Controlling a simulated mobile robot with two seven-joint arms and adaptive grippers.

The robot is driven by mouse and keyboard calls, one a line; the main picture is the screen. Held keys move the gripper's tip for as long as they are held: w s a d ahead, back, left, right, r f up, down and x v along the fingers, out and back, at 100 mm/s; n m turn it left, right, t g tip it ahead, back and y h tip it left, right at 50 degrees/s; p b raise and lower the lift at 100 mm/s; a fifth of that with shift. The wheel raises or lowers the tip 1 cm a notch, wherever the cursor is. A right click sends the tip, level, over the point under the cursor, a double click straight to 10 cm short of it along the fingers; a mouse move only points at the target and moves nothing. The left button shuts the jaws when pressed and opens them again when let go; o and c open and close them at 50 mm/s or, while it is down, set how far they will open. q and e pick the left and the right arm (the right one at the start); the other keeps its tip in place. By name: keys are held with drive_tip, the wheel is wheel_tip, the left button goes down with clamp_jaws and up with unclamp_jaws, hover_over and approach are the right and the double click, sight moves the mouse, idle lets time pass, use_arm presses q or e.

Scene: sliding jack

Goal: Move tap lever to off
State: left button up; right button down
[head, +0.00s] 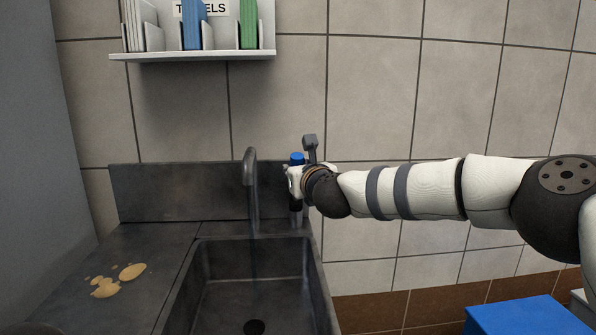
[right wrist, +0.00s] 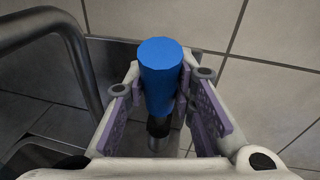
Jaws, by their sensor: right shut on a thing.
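The tap (head: 250,180) is a dark grey curved spout over the sink, and it also shows in the right wrist view (right wrist: 72,45). A faint stream seems to fall from it into the basin. The tap lever (head: 297,158) has a blue grip and stands to the right of the spout. In the right wrist view the blue lever (right wrist: 160,75) lies between the two fingers. My right gripper (head: 294,180) is shut on the lever, and its fingers (right wrist: 160,92) touch or nearly touch both sides of the blue part. The lever's base is partly hidden. My left gripper is not in view.
The metal sink (head: 255,270) has a drain at its bottom. Yellowish spills (head: 118,280) lie on the counter to the left. A shelf (head: 195,55) with towels hangs on the tiled wall. A blue box-like object (head: 525,315) stands at the lower right.

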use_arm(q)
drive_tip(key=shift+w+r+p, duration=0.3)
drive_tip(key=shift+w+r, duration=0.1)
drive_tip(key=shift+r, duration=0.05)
use_arm(e)
drive_tip(key=shift+w+r+g, duration=0.2)
drive_tip(key=shift+w+g, duration=0.3)
drive_tip(key=c, duration=1.3)
unclamp_jaws()
drive_tip(key=shift+f, duration=0.1)
drive_tip(key=shift+c, duration=0.2)
